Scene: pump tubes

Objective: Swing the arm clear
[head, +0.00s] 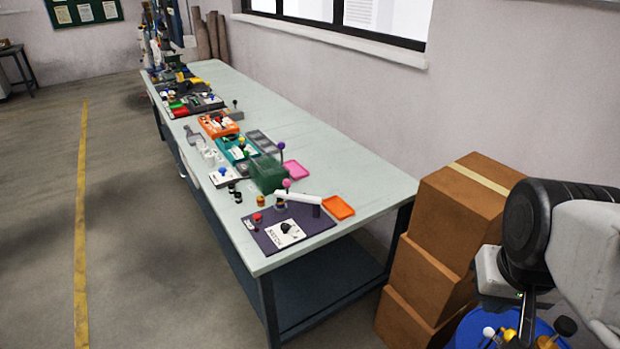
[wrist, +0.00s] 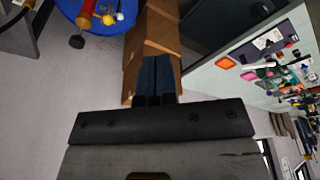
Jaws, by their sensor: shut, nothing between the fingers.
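My gripper (wrist: 155,65) is shut and empty in the wrist view, its dark fingers together in front of the stacked boxes. In the head view, my arm is at the right edge, well apart from the workbench. A white bar (head: 297,198) lies across the back of a dark purple board (head: 263,236) at the bench's near end. A dark block shows at the bar's right end. A pink ball (head: 287,183) stands near its left end. The purple board also shows at the upper right of the wrist view (wrist: 258,48).
Stacked cardboard boxes (head: 458,215) stand between the bench (head: 355,175) and my arm. A blue drum (head: 465,335) with knobbed items is below my arm. An orange tray (head: 338,208) lies beside the board. Several coloured trays and tools crowd the bench's left side; its right side is mostly bare.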

